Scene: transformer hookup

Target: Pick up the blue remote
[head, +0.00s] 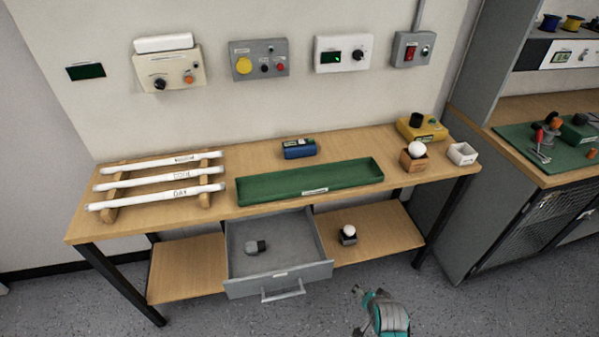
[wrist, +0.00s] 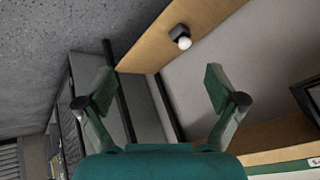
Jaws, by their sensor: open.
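The blue remote (head: 299,149) is a small blue block with a dark and light top face. It lies on the wooden workbench (head: 248,158), behind the long green tray (head: 310,181), in the head view. I cannot make it out in the wrist view. My gripper (wrist: 160,88) is open with nothing between its fingers. In the head view, my teal gripper is at the bottom, in front of the bench and well apart from the remote.
An open grey drawer (head: 278,278) juts out below the bench, with a dark object inside. Three white tubes (head: 158,180) rest on a wooden rack at left. A yellow device (head: 421,128), wooden cup (head: 413,160) and white box (head: 462,154) stand at right. Control boxes hang on the wall.

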